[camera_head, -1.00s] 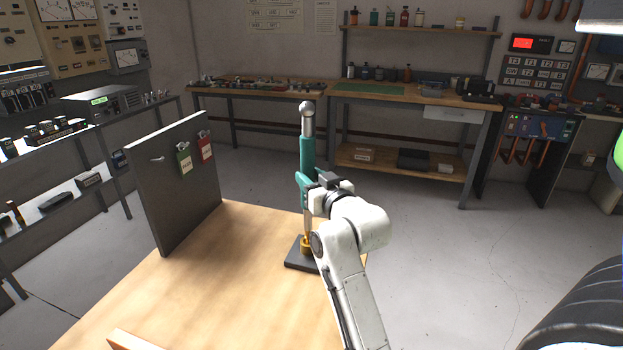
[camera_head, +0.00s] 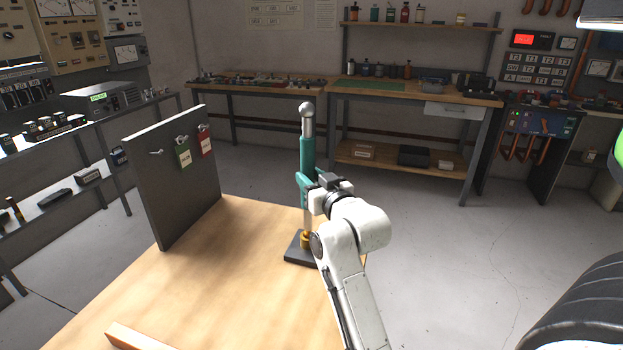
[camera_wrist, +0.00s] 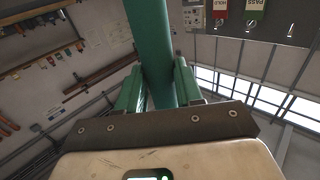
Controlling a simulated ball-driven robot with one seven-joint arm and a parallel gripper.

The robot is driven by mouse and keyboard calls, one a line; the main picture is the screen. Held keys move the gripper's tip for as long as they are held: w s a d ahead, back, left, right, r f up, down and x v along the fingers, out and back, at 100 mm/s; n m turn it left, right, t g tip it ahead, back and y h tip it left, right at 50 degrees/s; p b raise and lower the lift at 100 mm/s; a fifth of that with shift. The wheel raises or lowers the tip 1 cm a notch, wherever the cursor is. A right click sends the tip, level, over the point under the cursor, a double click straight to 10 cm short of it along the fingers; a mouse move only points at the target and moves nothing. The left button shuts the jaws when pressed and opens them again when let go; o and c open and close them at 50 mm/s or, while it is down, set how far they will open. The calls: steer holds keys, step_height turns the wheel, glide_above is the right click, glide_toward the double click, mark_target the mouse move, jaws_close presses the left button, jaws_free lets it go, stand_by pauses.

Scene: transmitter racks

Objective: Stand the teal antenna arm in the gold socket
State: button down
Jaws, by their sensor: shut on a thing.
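The teal antenna arm (camera_head: 307,155) stands upright near the far right corner of the wooden table, with a grey ball at its top and a pale lower shaft. Its lower end meets the gold socket (camera_head: 305,241) on a dark base plate; how deep it sits inside cannot be told. My gripper (camera_head: 309,181) is shut around the teal part, reaching in from the right. In the wrist view the teal shaft (camera_wrist: 150,40) rises between the two teal-coloured fingers. My forearm hides part of the base plate.
A wooden strip (camera_head: 135,338) lies at the near edge. The tabletop (camera_head: 230,270) between is clear.

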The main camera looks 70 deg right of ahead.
steer(key=shift+f+b, duration=0.8)
steer(key=shift+f, duration=0.4)
steer(key=c, duration=0.7)
jaws_free()
steer(key=shift+o, duration=0.2)
steer(key=v, duration=1)
steer(key=shift+s+a+b, duration=0.2)
steer(key=shift+s+b, duration=0.1)
steer(key=shift+b, duration=0.05)
